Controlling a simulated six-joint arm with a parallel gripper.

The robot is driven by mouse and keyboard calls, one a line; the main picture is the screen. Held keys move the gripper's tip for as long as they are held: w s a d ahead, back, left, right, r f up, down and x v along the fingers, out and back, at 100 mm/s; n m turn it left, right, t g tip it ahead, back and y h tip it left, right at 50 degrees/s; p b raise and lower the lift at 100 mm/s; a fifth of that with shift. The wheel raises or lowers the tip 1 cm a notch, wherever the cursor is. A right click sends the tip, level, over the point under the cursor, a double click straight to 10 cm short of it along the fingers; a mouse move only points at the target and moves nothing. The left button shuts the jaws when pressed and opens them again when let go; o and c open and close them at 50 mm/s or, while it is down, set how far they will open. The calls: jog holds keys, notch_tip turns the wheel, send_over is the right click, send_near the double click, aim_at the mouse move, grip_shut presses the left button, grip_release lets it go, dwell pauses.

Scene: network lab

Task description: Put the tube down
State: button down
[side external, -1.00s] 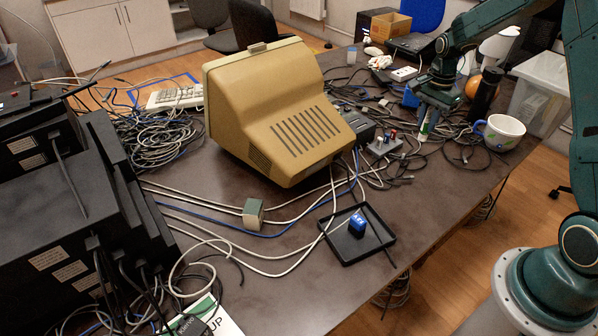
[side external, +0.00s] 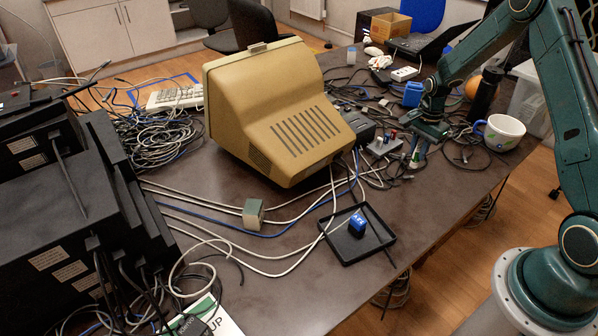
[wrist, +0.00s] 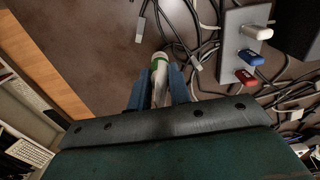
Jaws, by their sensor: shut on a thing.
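The tube (wrist: 159,72) is white with a green band and sits between my gripper's blue fingers in the wrist view. My gripper (wrist: 160,88) is shut on it. In the side view my gripper (side external: 420,146) is low over the far right part of the table, and the tube (side external: 415,158) shows small below it. I cannot tell whether the tube's lower end touches the table (side external: 300,300).
A grey box (wrist: 241,50) with white, blue and red plugs stands beside the tube, with loose cables around. A patterned mug (side external: 500,132) is to the right. A beige monitor (side external: 275,110) and a black tray (side external: 340,252) stand further left.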

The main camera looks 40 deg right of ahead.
jog(key=shift+f, duration=0.95)
jog(key=shift+f, duration=0.1)
jog(key=c, duration=1.3)
grip_release()
notch_tip(320, 180, up, 11)
jog(key=shift+r, duration=0.6)
